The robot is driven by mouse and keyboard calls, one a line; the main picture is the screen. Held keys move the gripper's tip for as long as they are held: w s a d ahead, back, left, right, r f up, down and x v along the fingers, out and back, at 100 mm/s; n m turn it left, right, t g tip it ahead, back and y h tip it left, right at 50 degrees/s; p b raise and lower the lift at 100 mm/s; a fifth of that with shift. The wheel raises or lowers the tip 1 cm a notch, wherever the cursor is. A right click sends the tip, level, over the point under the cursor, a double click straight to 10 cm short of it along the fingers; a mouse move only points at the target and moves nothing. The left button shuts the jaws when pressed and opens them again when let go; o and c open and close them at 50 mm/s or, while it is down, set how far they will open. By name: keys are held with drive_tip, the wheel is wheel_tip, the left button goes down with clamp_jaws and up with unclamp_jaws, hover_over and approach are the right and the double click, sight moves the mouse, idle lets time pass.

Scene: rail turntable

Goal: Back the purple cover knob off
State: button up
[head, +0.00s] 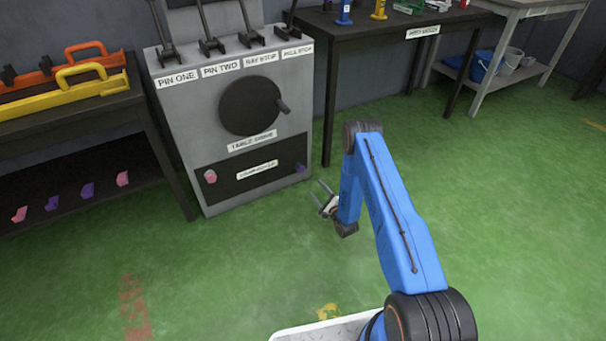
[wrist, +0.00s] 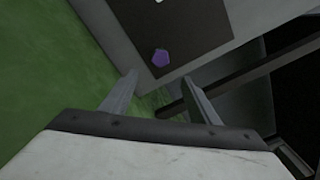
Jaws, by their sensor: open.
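The purple cover knob (head: 301,168) sits at the right end of the dark cover panel (head: 228,172) low on the grey control cabinet (head: 185,125). A pink knob (head: 210,176) sits at the panel's left end. My gripper (head: 322,194) is open and empty, in front of the cabinet's lower right corner and apart from the knob. In the wrist view both fingers of my gripper (wrist: 160,90) are spread with nothing between them.
A dark table (head: 400,30) stands right of the cabinet, with a leg close to its side. A shelf unit (head: 80,105) with orange and yellow tools stands at left. Levers (head: 250,30) and a round dial (head: 250,105) are above the panel. The green floor in front is clear.

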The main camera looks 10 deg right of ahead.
sight(302, 170)
drive_tip(key=x, duration=1.5)
drive_tip(key=c, duration=1)
